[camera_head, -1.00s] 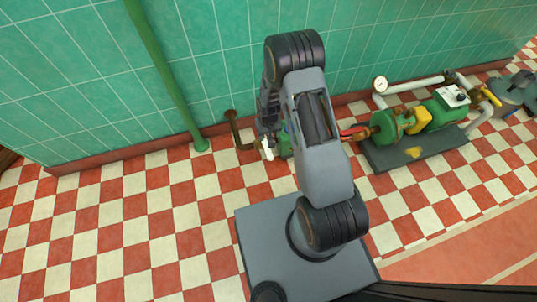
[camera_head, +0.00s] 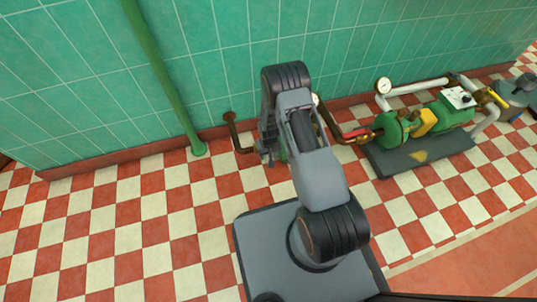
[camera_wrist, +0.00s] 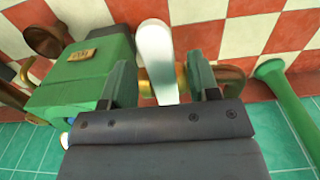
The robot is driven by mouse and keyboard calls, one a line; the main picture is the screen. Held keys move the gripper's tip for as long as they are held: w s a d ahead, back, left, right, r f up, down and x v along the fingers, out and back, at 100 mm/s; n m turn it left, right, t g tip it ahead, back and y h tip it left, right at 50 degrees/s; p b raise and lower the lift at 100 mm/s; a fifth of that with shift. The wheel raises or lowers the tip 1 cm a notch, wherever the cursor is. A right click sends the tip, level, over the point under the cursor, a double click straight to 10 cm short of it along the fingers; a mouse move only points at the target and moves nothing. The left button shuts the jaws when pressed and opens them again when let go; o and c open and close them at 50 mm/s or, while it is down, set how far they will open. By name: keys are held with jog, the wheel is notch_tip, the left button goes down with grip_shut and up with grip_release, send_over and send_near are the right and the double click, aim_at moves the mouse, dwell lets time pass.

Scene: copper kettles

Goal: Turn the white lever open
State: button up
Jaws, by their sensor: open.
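The white lever (camera_wrist: 157,60) shows in the wrist view as a rounded bar. It stands between the two fingers of my open gripper (camera_wrist: 160,77), with a finger on each side; I cannot tell whether either finger touches it. A brass fitting (camera_wrist: 183,80) lies behind the lever. A green box-shaped body with a small tag (camera_wrist: 82,54) is just left of the lever. In the head view, my gripper (camera_head: 268,152) is low by the pipework at the wall, and my arm hides the lever there.
A green vertical pipe (camera_head: 172,85) and a rusty elbow pipe (camera_head: 235,135) stand left of my gripper. A green pump (camera_head: 395,128) on a dark plinth (camera_head: 385,162) stands to the right. The checkered floor on the left is clear.

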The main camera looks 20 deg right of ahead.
grip_shut()
dwell(0.6)
